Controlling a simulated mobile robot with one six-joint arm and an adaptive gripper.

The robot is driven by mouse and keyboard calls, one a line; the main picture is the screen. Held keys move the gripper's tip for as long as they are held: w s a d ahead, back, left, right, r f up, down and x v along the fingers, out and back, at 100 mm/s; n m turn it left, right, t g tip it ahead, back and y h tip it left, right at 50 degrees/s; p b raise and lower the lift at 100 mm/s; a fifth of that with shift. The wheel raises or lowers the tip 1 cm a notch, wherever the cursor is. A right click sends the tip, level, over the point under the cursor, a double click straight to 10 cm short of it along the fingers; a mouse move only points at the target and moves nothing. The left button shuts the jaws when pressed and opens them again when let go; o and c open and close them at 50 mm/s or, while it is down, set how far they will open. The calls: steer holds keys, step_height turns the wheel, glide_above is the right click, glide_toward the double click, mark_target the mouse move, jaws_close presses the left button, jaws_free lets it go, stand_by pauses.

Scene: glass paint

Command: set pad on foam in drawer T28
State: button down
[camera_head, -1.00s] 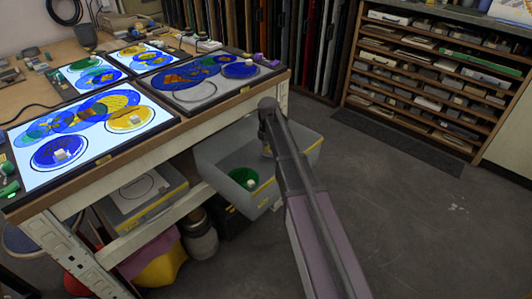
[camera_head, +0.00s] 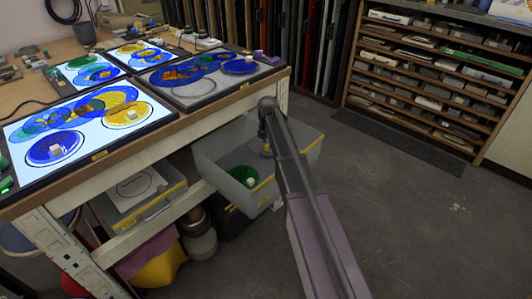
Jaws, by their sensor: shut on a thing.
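A grey open drawer (camera_head: 214,161) with yellow labels sticks out below the right end of the light bench. A green round piece (camera_head: 240,173) with a small white block (camera_head: 251,182) on it lies inside, at the drawer's near left. My arm reaches up from the lower right and bends down over the drawer. My gripper (camera_head: 267,149) is only partly seen, low over or inside the drawer and right of the green piece. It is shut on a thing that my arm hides. I cannot make out the foam or a drawer number.
Lit panels with coloured glass (camera_head: 84,133) cover the bench top. A blue disc (camera_head: 55,147) and a yellow disc (camera_head: 128,113) bear white blocks. A second grey bin (camera_head: 142,198) is under the bench. A shelf rack (camera_head: 437,75) stands behind; the floor (camera_head: 420,230) at right is clear.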

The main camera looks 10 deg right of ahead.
steer(key=shift+f+b, duration=0.4)
steer(key=shift+f, duration=0.3)
steer(key=shift+f, duration=0.1)
steer(key=c, duration=0.5)
jaws_free()
step_height(320, 180, up, 12)
steer(key=p, duration=1.2)
stand_by(0.3)
